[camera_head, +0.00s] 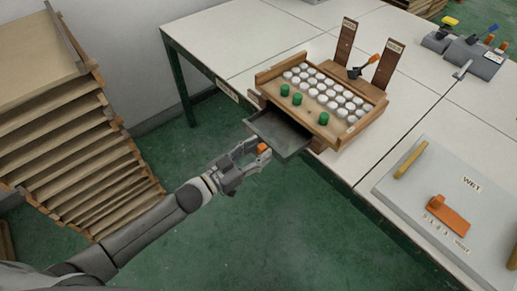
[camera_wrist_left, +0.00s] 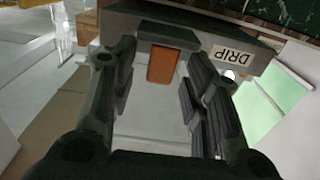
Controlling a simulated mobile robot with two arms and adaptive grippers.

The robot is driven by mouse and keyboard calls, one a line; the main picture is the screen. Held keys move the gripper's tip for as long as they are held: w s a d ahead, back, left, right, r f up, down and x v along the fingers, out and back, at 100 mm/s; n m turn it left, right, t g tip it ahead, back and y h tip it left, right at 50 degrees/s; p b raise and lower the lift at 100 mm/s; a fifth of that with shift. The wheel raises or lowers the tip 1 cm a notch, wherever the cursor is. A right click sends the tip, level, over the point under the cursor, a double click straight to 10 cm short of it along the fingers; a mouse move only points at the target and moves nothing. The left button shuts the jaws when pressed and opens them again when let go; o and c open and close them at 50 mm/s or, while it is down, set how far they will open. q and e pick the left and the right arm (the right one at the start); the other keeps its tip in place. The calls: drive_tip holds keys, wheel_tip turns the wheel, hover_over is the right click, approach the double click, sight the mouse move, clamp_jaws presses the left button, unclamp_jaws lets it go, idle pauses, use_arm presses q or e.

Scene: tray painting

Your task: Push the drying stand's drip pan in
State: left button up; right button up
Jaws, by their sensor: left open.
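The drip pan (camera_head: 281,134) is a dark grey shallow tray sticking out from under the wooden drying stand (camera_head: 322,141), past the table's edge. In the left wrist view the pan's front (camera_wrist_left: 205,22) fills the upper part, with a DRIP label (camera_wrist_left: 232,57) and an orange tab (camera_wrist_left: 161,66). My left gripper (camera_head: 256,152) is open at the pan's front, its fingers on either side of the orange tab. I cannot tell whether they touch the pan. The stand holds rows of white round pieces and 3 green ones. My right gripper is not in view.
A rack of wooden trays (camera_head: 75,130) stands on the floor at left. Two brown upright boards (camera_head: 388,65) and an orange-handled tool (camera_head: 364,66) are behind the stand. Green floor in front of the table is clear.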

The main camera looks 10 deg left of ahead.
use_arm(q)
drive_tip(key=shift+w+d, duration=0.3)
drive_tip(key=shift+c, duration=0.3)
clamp_jaws()
drive_tip(key=shift+w, duration=0.1)
